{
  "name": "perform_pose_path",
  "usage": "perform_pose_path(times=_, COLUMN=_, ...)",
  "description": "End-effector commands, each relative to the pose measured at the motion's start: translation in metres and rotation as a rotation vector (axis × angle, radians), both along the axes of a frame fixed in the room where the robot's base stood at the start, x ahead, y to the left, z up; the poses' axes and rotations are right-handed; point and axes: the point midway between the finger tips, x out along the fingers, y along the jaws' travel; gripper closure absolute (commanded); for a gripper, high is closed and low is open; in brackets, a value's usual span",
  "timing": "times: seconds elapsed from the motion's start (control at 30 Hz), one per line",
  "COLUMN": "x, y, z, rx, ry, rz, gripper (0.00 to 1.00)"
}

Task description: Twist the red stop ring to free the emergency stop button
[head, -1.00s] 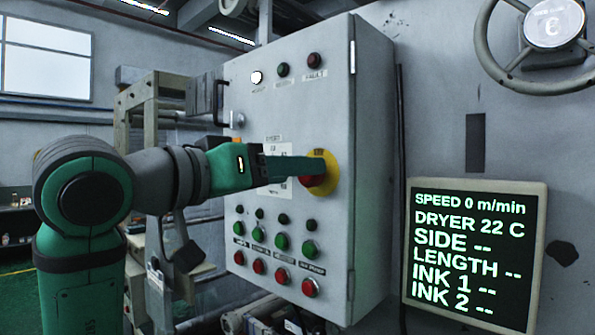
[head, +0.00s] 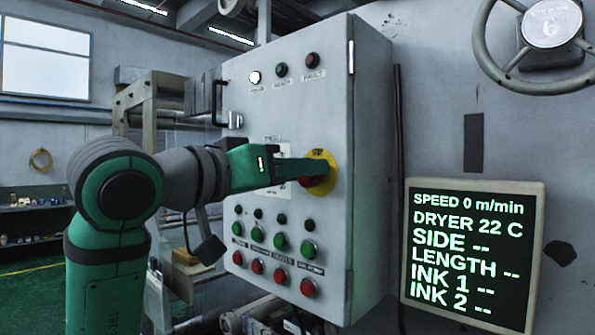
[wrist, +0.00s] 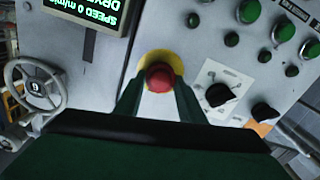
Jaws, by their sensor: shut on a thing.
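The emergency stop is a red button (wrist: 159,77) on a yellow disc (head: 329,165) on the front of a grey control cabinet (head: 290,110). In the head view the red part (head: 308,182) shows only below my gripper's finger. My gripper (head: 312,168) reaches in from the left and is shut on the red button. In the wrist view my gripper (wrist: 159,90) has one green finger on each side of the button. The near finger hides most of the button in the head view.
Green buttons (head: 280,242) and red buttons (head: 281,275) sit below the stop. Black knobs (wrist: 220,94) lie beside it in the wrist view. A display (head: 470,255) reads speed 0 m/min. A handwheel (head: 535,45) is at upper right.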

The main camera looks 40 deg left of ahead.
Motion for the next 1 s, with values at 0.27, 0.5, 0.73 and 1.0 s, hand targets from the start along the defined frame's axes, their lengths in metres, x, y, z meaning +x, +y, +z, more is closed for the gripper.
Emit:
perform_pose_path(times=0.27, x=0.0, y=0.0, z=0.0001, rx=0.106, ry=-0.009, rz=0.003, gripper=0.87)
perform_pose_path(times=0.5, x=0.0003, y=-0.0015, z=0.0, rx=0.298, ry=-0.025, rz=0.001, gripper=0.87)
perform_pose_path(times=0.73, x=-0.0002, y=-0.0022, z=0.0002, rx=0.497, ry=-0.041, rz=0.002, gripper=0.87)
perform_pose_path(times=1.0, x=0.0, y=-0.003, z=-0.0006, rx=0.685, ry=-0.054, rz=0.002, gripper=0.87)
